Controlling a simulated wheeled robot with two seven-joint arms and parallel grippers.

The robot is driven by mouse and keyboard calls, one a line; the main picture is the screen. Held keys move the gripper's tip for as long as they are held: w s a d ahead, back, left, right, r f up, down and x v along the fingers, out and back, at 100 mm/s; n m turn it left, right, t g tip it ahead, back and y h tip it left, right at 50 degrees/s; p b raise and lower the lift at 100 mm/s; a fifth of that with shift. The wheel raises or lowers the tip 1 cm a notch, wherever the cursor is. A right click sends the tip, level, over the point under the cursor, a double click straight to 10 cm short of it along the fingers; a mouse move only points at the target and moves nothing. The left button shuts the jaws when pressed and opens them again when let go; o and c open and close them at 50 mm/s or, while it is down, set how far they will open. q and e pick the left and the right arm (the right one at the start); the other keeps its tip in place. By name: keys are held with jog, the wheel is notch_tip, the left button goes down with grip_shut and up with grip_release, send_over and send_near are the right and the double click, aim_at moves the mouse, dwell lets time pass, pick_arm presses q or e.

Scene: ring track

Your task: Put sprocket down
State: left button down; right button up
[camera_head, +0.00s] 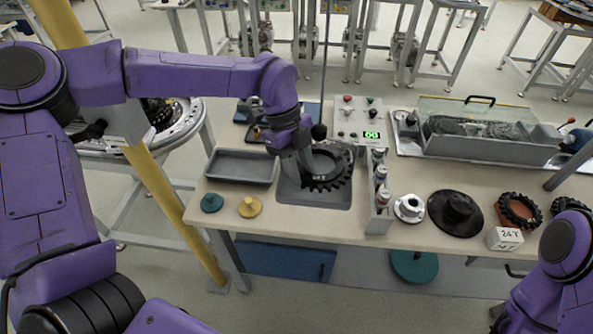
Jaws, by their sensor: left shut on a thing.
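A black toothed ring, the sprocket (336,180), is at the grey mat (318,199) in the middle of the table. My left gripper (305,176) reaches down from the left and is shut on the sprocket's left side. I cannot tell whether the sprocket touches the mat or hangs just above it. My right arm shows at the lower right, but its gripper is out of the picture.
A grey tray (242,166) lies left of the mat, with a green knob (212,203) and a yellow knob (250,207) in front. A bottle rack (378,212) stands close on the right. A black disc (455,212) and a "24T" sign (505,239) are farther right.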

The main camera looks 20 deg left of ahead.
pick_arm(q)
jog(key=f, duration=0.1)
jog(key=a+f+p, duration=0.1)
jog(key=f, duration=0.1)
jog(key=shift+s+f, duration=0.1)
jog(key=shift+s, duration=0.1)
jog(key=shift+w+f, duration=0.2)
jog(key=shift+f, duration=0.2)
jog(key=shift+d, duration=0.1)
jog(key=c, duration=1.1)
grip_release()
jog(key=shift+s+f, duration=0.1)
jog(key=shift+s, duration=0.05)
jog(key=shift+r, duration=0.2)
jog(key=shift+a+r+b, duration=0.2)
jog(key=shift+r+b, duration=0.05)
jog(key=shift+b, duration=0.05)
jog(key=b+v, duration=0.3)
jog(key=v, duration=0.8)
jog(key=shift+r, duration=0.2)
